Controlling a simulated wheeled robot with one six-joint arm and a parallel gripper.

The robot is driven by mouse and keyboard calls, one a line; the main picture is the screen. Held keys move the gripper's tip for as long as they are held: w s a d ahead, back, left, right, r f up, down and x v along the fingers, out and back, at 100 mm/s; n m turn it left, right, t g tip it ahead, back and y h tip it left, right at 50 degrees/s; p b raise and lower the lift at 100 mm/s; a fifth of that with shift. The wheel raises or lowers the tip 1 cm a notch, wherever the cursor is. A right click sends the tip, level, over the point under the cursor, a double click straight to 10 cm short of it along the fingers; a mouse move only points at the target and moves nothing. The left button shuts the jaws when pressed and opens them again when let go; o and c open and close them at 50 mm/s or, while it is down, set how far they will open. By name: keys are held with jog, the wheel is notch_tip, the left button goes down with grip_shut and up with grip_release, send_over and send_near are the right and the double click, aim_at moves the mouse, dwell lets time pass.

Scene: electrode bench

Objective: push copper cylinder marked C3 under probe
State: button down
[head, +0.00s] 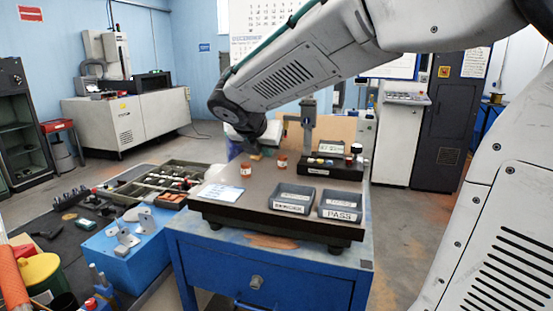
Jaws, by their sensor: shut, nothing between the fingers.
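Two small copper-coloured cylinders with pale labels stand on the dark top plate of the bench, one nearer at the left (246,169) and one a little right and farther (282,162). Their markings are too small to read, so I cannot tell which is C3. My gripper (254,152) points down over the far left of the plate, behind the cylinders. It is shut and empty, and its fingertips are small and partly hidden. I cannot tell whether it touches anything. A grey upright stand (308,125) rises behind the plate; the probe tip is not clear.
Two dark trays stand at the front right of the plate, one labelled PASS (341,206) and another to its left (293,198). A black box with buttons (331,167) is at the back right. A pale card (220,193) lies front left. The middle is clear.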

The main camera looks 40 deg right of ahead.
aim_at(281, 164)
jog(key=x, duration=1)
jog(key=shift+w+d+f, duration=0.1)
jog(key=shift+w+d, duration=0.1)
jog(key=shift+w, duration=0.05)
jog(key=shift+w+d, duration=0.75)
jog(key=shift+d, duration=0.2)
jog(key=shift+w+d, duration=0.35)
jog(key=shift+d, duration=0.05)
